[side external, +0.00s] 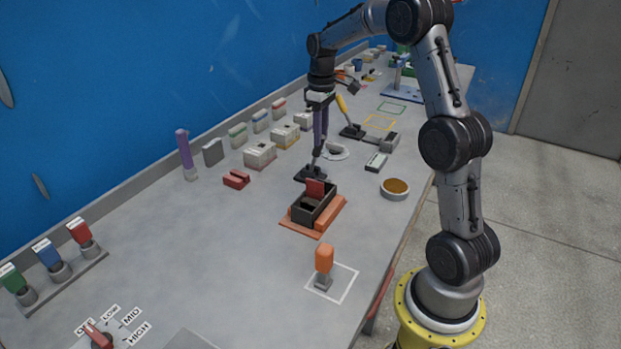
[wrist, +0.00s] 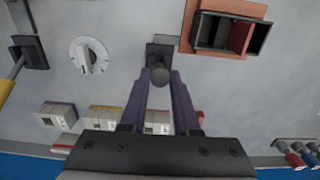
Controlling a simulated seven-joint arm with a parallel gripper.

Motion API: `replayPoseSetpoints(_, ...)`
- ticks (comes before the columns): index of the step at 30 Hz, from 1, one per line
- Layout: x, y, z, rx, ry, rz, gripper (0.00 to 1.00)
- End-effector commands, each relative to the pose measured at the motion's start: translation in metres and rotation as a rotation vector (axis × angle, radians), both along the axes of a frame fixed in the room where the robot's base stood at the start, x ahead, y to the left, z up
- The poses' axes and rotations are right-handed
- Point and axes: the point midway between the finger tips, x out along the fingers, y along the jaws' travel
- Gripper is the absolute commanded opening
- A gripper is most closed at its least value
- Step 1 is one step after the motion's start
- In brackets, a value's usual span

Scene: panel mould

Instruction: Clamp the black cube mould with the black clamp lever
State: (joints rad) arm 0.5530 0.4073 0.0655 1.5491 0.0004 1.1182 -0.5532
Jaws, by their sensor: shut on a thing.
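The black cube mould (side external: 299,212) is an open box on an orange base (side external: 325,224), with a red plate (side external: 316,188) standing in it. In the wrist view the mould (wrist: 212,32) is at the upper right. The black clamp lever (side external: 317,160) rises nearly upright from a dark foot (side external: 309,176) just behind the mould. My gripper (side external: 319,138) points down over the lever and is shut on its upper end. In the wrist view my gripper (wrist: 160,77) has its purple fingers either side of the round dark knob (wrist: 159,74). The fingers partly hide the lever in the side view.
A yellow-handled lever (side external: 343,105) stands behind, near a white ring with a dial (side external: 334,151). A red block (side external: 236,180), pale boxes (side external: 260,155) and a purple-topped post (side external: 184,150) stand left.

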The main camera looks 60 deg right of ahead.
Motion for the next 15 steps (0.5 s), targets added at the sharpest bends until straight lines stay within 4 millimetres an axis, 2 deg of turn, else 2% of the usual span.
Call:
replayPoseSetpoints(4,-0.0093,-0.0002,-0.0017,0.002,0.009,-0.001,0.00)
replayPoseSetpoints(15,-0.0106,-0.0003,-0.0024,0.001,0.008,0.000,0.00)
